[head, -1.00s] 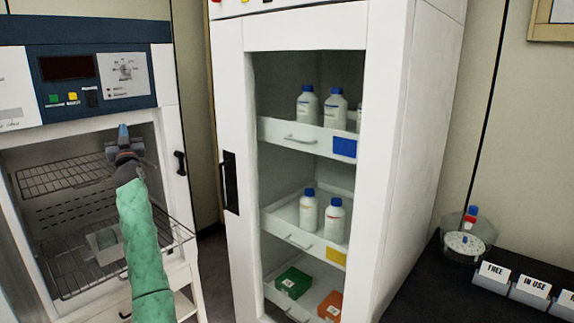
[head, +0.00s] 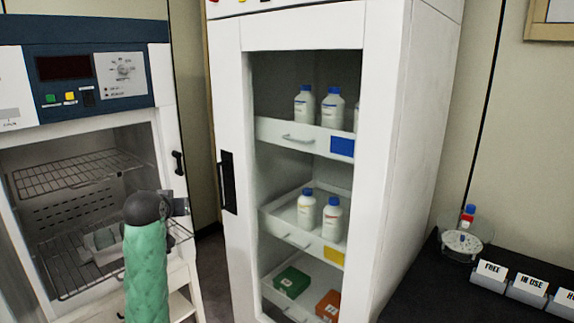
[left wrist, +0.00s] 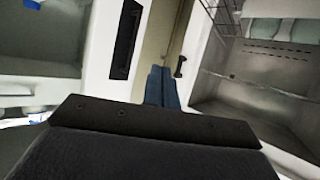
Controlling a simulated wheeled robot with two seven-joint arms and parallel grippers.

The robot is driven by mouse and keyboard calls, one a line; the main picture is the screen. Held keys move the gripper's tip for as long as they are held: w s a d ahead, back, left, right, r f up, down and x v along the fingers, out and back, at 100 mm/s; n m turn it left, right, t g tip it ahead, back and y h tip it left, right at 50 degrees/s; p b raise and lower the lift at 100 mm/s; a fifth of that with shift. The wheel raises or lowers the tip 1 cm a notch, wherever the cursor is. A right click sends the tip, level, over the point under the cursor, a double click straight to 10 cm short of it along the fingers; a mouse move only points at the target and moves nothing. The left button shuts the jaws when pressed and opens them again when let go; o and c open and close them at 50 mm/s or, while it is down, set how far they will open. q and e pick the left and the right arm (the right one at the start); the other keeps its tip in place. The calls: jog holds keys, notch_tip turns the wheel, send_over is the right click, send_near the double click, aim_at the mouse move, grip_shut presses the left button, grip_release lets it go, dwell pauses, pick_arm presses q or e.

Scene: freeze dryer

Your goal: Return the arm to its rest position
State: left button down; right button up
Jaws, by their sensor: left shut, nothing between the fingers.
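My left arm in its green sleeve (head: 146,265) rises from the bottom of the head view, in front of the open chamber. My left gripper (head: 180,206) is partly hidden behind the dark wrist joint and points away to the right. In the left wrist view its two blue-grey fingers (left wrist: 162,88) are together with nothing between them. My right gripper is in neither view.
The open freeze dryer (head: 85,75) has wire racks (head: 75,175), with a small clear tray (head: 103,238) on the lower one. A white cabinet (head: 385,150) with bottles and boxes stands to the right. A black counter (head: 430,290) holds label stands.

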pick_arm(q)
jog(key=s+d+f+m+g, duration=0.1)
jog(key=s+d+f+g, duration=0.3)
jog(key=s+f, duration=0.85)
jog(key=s+d+f+m+g+h, duration=0.15)
jog(key=s+d+f, duration=0.45)
jog(key=s+f, duration=0.7)
jog(key=s+d+f+m+g, duration=0.1)
jog(key=s+d+f+g, duration=0.3)
jog(key=s+f, duration=0.85)
jog(key=s+f+g, duration=0.1)
jog(key=s+f, duration=0.2)
jog(key=s, duration=0.4)
jog(key=s+f+g, duration=0.1)
jog(key=s+f, duration=0.2)
jog(key=s, duration=0.4)
jog(key=shift+s+d+n, duration=0.15)
jog(key=shift+d+n, duration=0.2)
jog(key=shift+d, duration=0.05)
